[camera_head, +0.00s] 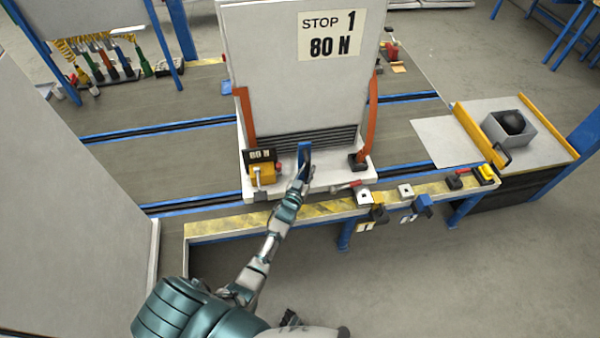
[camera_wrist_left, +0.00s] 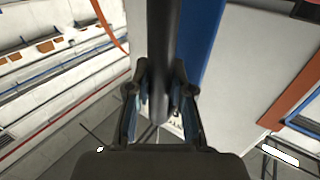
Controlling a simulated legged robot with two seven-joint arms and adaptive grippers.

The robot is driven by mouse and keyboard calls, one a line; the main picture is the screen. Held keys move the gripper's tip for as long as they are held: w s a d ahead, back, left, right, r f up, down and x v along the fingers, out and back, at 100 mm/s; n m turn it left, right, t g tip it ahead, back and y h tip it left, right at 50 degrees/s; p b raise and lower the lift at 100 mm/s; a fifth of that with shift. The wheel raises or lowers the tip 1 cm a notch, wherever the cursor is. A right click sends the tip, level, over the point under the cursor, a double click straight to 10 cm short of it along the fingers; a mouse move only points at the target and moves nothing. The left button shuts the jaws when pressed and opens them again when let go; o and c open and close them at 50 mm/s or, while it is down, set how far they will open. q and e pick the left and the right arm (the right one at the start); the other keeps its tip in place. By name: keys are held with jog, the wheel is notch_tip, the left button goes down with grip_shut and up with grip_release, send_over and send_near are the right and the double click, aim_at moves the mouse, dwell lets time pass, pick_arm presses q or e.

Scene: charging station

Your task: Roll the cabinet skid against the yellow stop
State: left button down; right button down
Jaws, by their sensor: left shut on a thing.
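A tall pale cabinet (camera_head: 290,70) stands upright on a white skid (camera_head: 325,178). Its sign (camera_head: 332,35) reads "STOP 1 80 N". Orange straps run down both sides. A blue handle (camera_head: 304,155) rises at the skid's front. My left gripper (camera_head: 301,176) is at this handle. In the left wrist view its fingers (camera_wrist_left: 160,105) are shut around a dark bar (camera_wrist_left: 163,50), with a blue post (camera_wrist_left: 205,45) and the cabinet face (camera_wrist_left: 255,65) behind. A yellow bar (camera_head: 477,131) lies across the right end of the deck; I cannot tell whether it is the stop. My right gripper is not in view.
A yellow gauge box (camera_head: 263,172) sits on the skid's front left. Blue-edged rails (camera_head: 405,98) cross the deck. A grey box with a dark ball (camera_head: 510,125) stands on a plate at right. Small tools line the yellow front edge (camera_head: 250,222). A large grey panel (camera_head: 60,200) stands at left.

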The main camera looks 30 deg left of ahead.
pick_arm(q)
jog(key=shift+w+d+r, duration=0.2)
jog(key=shift+d+r, duration=0.1)
jog(key=shift+d, duration=0.15)
jog(key=c, duration=1.4)
grip_release()
jog(key=o, duration=0.4)
jog(key=shift+w+d, duration=0.15)
jog(key=shift+w, duration=0.05)
jog(key=shift+w+d+f, duration=0.1)
jog(key=shift+d+f, duration=0.1)
jog(key=shift+f, duration=0.05)
jog(key=shift+a, duration=0.4)
jog(key=s, duration=0.8)
jog(key=s+d, duration=0.1)
jog(key=s, duration=0.3)
jog(key=shift+s+f, duration=0.1)
jog(key=shift+f, duration=0.05)
